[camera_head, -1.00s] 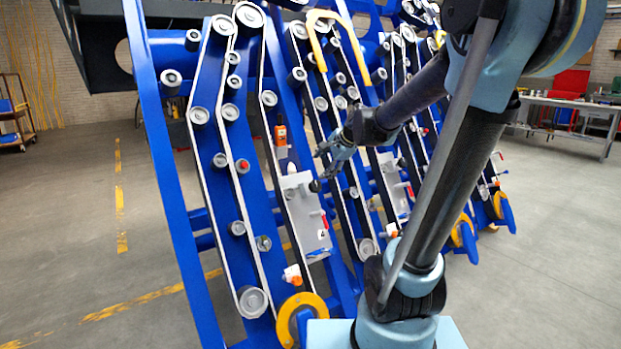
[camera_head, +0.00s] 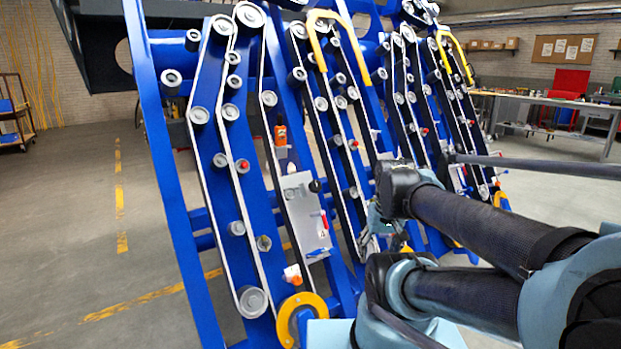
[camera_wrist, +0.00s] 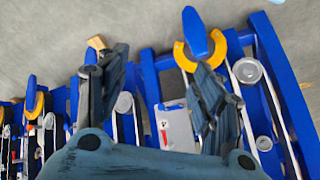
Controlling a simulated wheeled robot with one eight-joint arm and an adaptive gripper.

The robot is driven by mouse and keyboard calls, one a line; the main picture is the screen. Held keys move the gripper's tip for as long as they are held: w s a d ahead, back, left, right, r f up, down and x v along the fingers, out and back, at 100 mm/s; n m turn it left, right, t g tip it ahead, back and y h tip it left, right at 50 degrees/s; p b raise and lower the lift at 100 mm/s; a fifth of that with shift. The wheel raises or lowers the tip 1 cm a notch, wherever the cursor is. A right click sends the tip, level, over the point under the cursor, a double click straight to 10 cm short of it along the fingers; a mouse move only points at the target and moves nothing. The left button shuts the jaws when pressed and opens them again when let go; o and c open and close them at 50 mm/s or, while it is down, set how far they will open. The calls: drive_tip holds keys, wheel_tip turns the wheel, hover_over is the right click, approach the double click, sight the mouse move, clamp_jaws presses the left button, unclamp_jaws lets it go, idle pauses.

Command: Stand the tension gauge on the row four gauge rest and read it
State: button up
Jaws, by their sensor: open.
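A small orange device (camera_head: 281,135), which looks like the tension gauge, is upright on the row marked 4 in the head view. A small pale ledge (camera_head: 282,153) shows directly below it; I cannot tell whether they touch, and no reading is legible. The grey plate (camera_head: 300,205) marked 4 is below, with red and blue handles. My gripper (camera_wrist: 150,65) is open and empty in the wrist view, its two dark fingers wide apart. In the head view it is low, right of the plate and away from the orange device, partly hidden by my arm.
Blue sloping frames with belts and rollers (camera_head: 230,112) fill the middle. An orange-and-white part (camera_head: 292,273) and a yellow ring (camera_head: 301,318) sit low on row four. A workbench (camera_head: 560,105) stands at the back right.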

drive_tip(key=shift+s+d+f, duration=0.25)
drive_tip(key=shift+s+f, duration=0.1)
drive_tip(key=shift+s, duration=0.15)
drive_tip(key=shift+w+f, duration=0.2)
drive_tip(key=shift+w, duration=0.3)
